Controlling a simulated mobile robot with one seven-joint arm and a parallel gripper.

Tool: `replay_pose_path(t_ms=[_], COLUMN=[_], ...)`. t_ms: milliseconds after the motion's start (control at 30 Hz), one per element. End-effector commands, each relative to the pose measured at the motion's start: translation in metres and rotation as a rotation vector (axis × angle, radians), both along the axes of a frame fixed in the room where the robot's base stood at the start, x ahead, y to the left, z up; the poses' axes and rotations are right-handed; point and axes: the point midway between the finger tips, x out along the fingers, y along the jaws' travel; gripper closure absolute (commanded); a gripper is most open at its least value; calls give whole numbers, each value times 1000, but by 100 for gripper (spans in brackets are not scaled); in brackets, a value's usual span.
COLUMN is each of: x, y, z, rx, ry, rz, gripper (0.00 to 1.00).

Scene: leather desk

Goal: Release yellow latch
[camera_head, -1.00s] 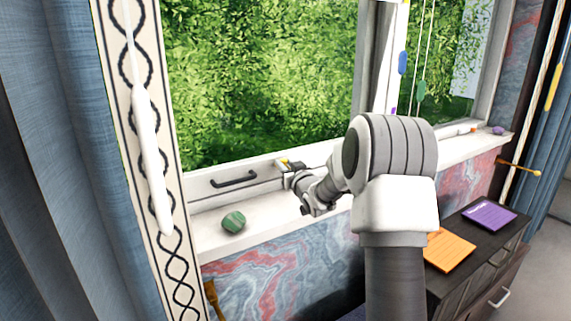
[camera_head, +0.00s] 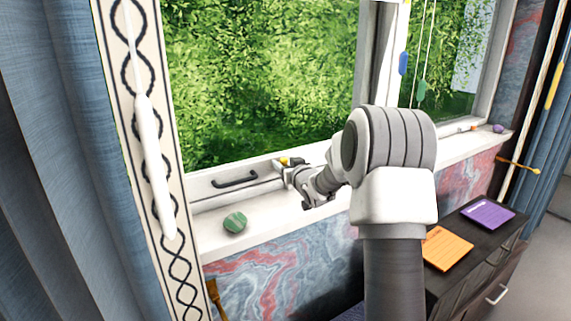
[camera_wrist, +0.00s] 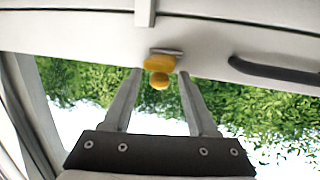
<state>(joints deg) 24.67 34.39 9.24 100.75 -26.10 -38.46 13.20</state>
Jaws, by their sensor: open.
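The yellow latch (camera_head: 284,161) sits on the window's lower frame, just right of the dark handle. In the wrist view the latch (camera_wrist: 160,66) has a rounded knob and a grey metal plate behind it. My gripper (camera_wrist: 160,74) is open, with one finger on each side of the latch at tip level. Gaps show between the knob and both fingers, so it is not gripped. In the head view my gripper (camera_head: 284,170) is at the latch, and my wrist partly covers the frame there.
A dark handle (camera_head: 235,180) is fixed on the window frame, and it also shows in the wrist view (camera_wrist: 275,72). A green stone-like object (camera_head: 235,222) lies on the white sill (camera_head: 208,238). A dark cabinet (camera_head: 470,238) with orange and purple pads stands at right.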

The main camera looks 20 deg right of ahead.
Motion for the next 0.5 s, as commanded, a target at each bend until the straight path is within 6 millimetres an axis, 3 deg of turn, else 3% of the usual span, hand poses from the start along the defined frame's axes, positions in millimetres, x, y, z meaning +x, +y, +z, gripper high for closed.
replay_pose_path(t_ms=[267, 500], x=[-15, -57], y=[-1, 0], z=[3, 9], rx=[0, -1], ry=[0, 0], rz=[-1, -1], gripper=[42, 42])
